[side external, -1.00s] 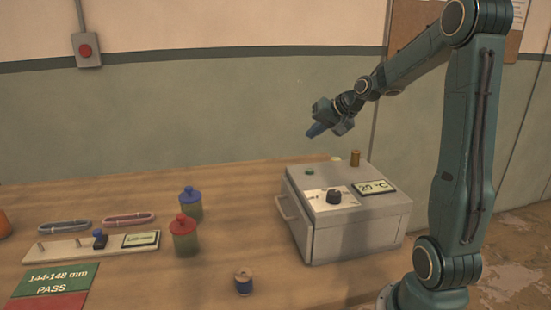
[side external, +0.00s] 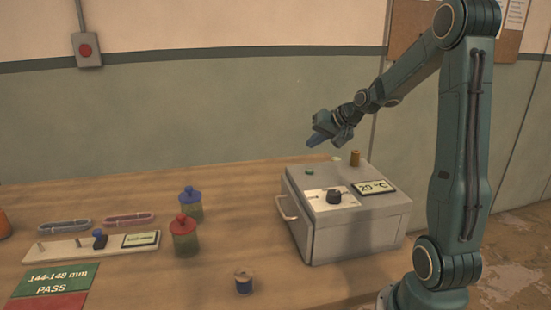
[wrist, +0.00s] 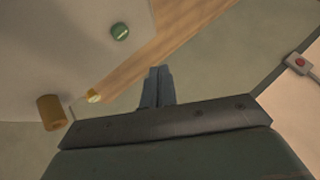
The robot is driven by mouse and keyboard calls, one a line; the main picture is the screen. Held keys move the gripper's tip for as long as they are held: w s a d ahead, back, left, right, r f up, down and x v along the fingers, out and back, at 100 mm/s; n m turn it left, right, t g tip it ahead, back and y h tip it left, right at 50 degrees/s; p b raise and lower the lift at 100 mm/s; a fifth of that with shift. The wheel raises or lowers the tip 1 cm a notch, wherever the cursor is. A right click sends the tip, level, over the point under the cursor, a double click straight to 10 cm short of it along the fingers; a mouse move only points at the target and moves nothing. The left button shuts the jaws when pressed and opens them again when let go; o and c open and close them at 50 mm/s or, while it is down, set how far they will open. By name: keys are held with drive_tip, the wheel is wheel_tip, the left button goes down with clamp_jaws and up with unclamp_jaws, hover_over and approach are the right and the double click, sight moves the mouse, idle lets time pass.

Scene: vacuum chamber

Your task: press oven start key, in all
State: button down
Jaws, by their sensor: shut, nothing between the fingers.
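The oven (side external: 355,235) is a pale grey box on the right part of the bench. Its green start key (side external: 309,170) is a small round button at the back left of the top, and it also shows in the wrist view (wrist: 120,31). A black knob (side external: 334,196) and a display (side external: 374,187) reading 20 °C are on the same top. My gripper (side external: 318,138) is shut and empty, above and behind the green key, apart from it. In the wrist view its closed fingers (wrist: 157,88) point past the oven's edge, below and right of the key.
A brown cylinder (side external: 354,158) stands at the oven's back edge, close to my gripper. A red-lidded jar (side external: 184,235), a blue-lidded jar (side external: 190,204) and a spool (side external: 243,281) stand left of the oven. A gauge board (side external: 75,250) lies farther left.

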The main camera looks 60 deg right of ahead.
sight(313, 171)
drive_tip(key=shift+f, duration=2.9)
drive_tip(key=shift+f, duration=0.2)
drive_tip(key=shift+f, duration=0.25)
drive_tip(key=shift+f, duration=0.4)
idle(1.1)
drive_tip(key=shift+r, duration=0.85)
drive_tip(key=shift+r, duration=0.15)
drive_tip(key=shift+r, duration=2.35)
